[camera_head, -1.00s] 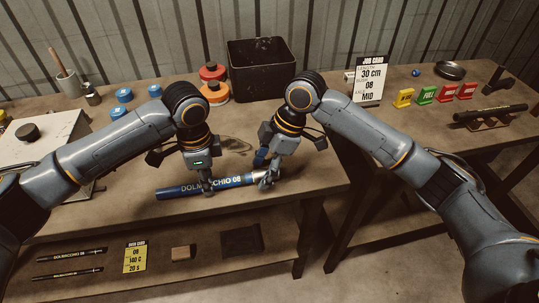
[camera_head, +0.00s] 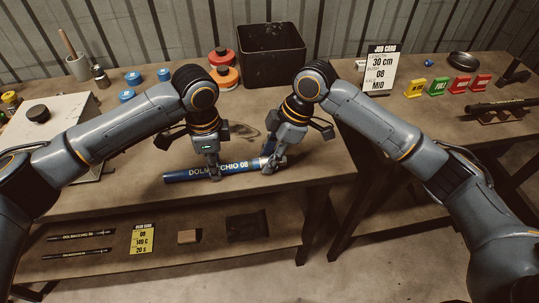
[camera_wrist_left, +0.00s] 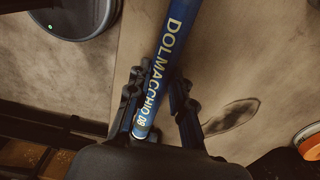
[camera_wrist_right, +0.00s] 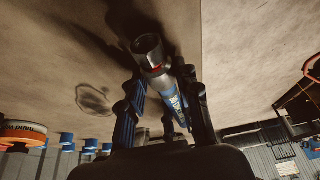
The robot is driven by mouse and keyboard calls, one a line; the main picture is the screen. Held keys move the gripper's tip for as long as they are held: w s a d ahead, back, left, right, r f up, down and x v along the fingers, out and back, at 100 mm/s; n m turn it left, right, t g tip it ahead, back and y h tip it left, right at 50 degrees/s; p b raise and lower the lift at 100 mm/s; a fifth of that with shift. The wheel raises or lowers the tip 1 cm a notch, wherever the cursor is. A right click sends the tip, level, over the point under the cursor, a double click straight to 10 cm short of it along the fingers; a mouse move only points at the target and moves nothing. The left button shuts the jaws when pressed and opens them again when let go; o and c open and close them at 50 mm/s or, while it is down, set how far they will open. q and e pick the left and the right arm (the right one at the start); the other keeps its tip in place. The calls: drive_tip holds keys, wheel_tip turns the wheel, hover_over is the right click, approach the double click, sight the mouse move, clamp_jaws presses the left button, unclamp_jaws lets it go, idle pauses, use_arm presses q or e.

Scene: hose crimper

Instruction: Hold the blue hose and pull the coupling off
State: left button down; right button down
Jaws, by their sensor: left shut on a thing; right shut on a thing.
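The blue hose (camera_head: 185,176), lettered DOLMACCHIO 08, is held lengthwise, left to right, at the near edge of the table. My left gripper (camera_head: 214,176) is shut on the hose around its middle; in the left wrist view the hose (camera_wrist_left: 178,28) passes between the fingers (camera_wrist_left: 160,92). My right gripper (camera_head: 272,168) is shut at the right end of the hose, around the silver coupling. In the right wrist view the coupling (camera_wrist_right: 149,52), with a red band, protrudes beyond the fingers (camera_wrist_right: 160,112). The fingers partly hide the joint between hose and coupling.
A pale machine (camera_head: 60,125) is at the left. The lower shelf (camera_head: 215,262) holds thin hoses and a yellow card. A gap separates the right-hand table.

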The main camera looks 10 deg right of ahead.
sight(284, 156)
use_arm(q)
drive_tip(key=shift+w+a, duration=0.1)
drive_tip(key=shift+a, duration=0.15)
use_arm(e)
drive_tip(key=shift+w+d, duration=0.1)
drive_tip(key=shift+d, duration=1.25)
idle(0.3)
use_arm(q)
drive_tip(key=shift+d, duration=0.15)
use_arm(e)
drive_tip(key=shift+d, duration=0.4)
use_arm(q)
drive_tip(key=shift+d, duration=0.15)
use_arm(e)
drive_tip(key=shift+d+r, duration=0.15)
drive_tip(key=shift+d, duration=1)
drive_tip(key=shift+r, duration=2.45)
use_arm(q)
drive_tip(key=c, duration=1.1)
unclamp_jaws()
